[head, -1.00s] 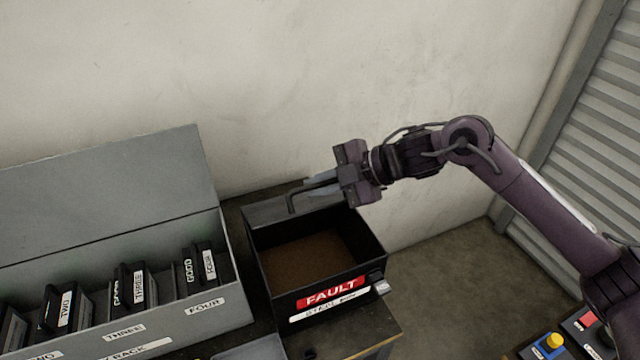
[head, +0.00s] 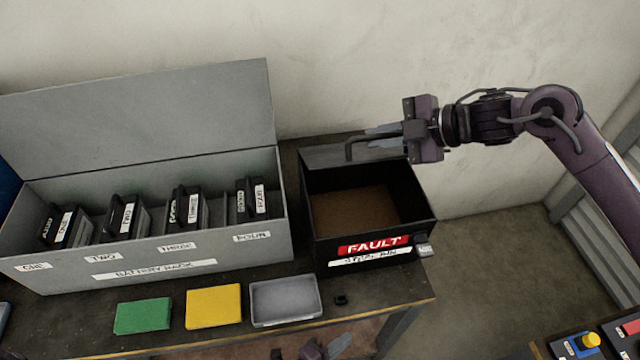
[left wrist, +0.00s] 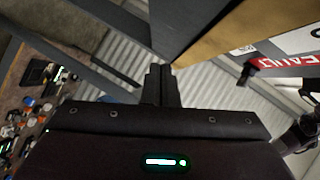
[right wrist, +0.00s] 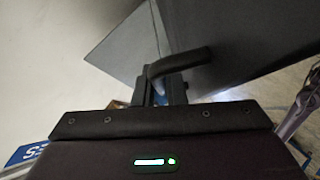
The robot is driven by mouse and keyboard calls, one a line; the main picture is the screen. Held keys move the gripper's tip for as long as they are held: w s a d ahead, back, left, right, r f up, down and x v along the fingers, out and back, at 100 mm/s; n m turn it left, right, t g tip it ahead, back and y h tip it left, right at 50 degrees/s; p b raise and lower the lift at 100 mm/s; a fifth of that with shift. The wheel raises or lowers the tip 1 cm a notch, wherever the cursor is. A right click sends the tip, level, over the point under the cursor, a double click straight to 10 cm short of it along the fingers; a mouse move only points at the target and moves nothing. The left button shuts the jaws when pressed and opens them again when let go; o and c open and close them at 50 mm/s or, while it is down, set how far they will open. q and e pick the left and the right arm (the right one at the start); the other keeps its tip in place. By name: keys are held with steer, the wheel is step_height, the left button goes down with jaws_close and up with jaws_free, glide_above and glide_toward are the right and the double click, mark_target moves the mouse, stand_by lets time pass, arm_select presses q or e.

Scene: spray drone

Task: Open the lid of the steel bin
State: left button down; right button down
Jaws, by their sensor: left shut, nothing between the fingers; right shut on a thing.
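The black steel bin (head: 322,232) stands on the bench with a red FAULT label on its front. Its lid (head: 325,156) is raised at the back edge, so the brown inside shows. My right gripper (head: 372,138) is at the lid, shut on the dark bent lid handle (head: 349,150). The handle also shows between the fingers in the right wrist view (right wrist: 182,60). My left gripper (left wrist: 161,72) is shut and empty, low in front of the bench; only a small part shows at the head view's bottom edge.
A grey battery rack (head: 150,262) with an open lid and several black batteries stands left of the bin. Green (head: 143,316), yellow (head: 214,306) and grey (head: 286,301) trays lie in front. A wall is close behind.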

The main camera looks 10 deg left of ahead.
arm_select(q)
steer(key=w+a+r+m+t+h, duration=0.2)
steer(key=w+a+r+m, duration=0.15)
steer(key=r, duration=0.55)
steer(key=w+a+r+m+t+h, duration=0.25)
steer(key=a+r+m, duration=0.2)
steer(key=r, duration=0.45)
steer(key=w+a+r+m+t+h, duration=0.25)
steer(key=a+r+m, duration=0.2)
steer(key=r, duration=0.45)
steer(key=a+r+x, duration=0.1)
steer(key=a+x, duration=0.1)
steer(key=x, duration=1.1)
steer(key=shift+w+m+y, duration=0.3)
steer(key=shift+w+m, duration=0.15)
steer(key=shift+w, duration=0.05)
steer(key=shift+d+r, duration=0.1)
